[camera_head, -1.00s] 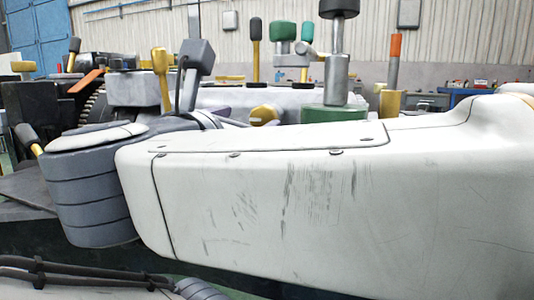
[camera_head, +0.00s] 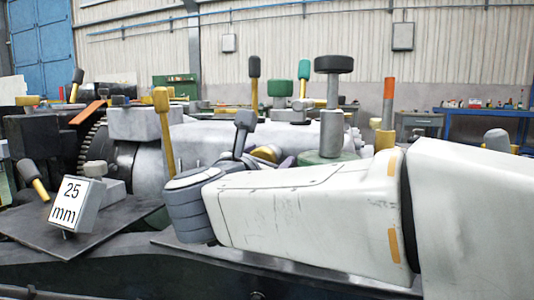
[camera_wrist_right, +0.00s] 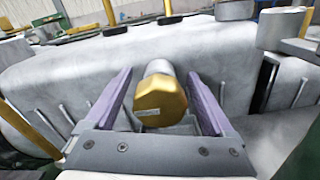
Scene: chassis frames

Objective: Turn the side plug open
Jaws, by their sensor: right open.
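The side plug (camera_wrist_right: 160,100) is a gold, many-sided cap on a short pale stem, in the side of a large grey casting. My right gripper (camera_wrist_right: 158,76) is open, with one purple finger on each side of the plug and a gap on both sides. In the head view the plug (camera_head: 265,153) shows only in part beyond my right arm, and the right gripper's purple fingers are mostly hidden by the wrist. My left gripper is in neither current view.
The grey casting (camera_head: 190,140) carries several upright levers and posts, among them a yellow-topped lever (camera_head: 163,115) and a black-capped post (camera_head: 333,100). A "25 mm" block (camera_head: 75,204) stands on a dark plate at left. Workbenches stand behind.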

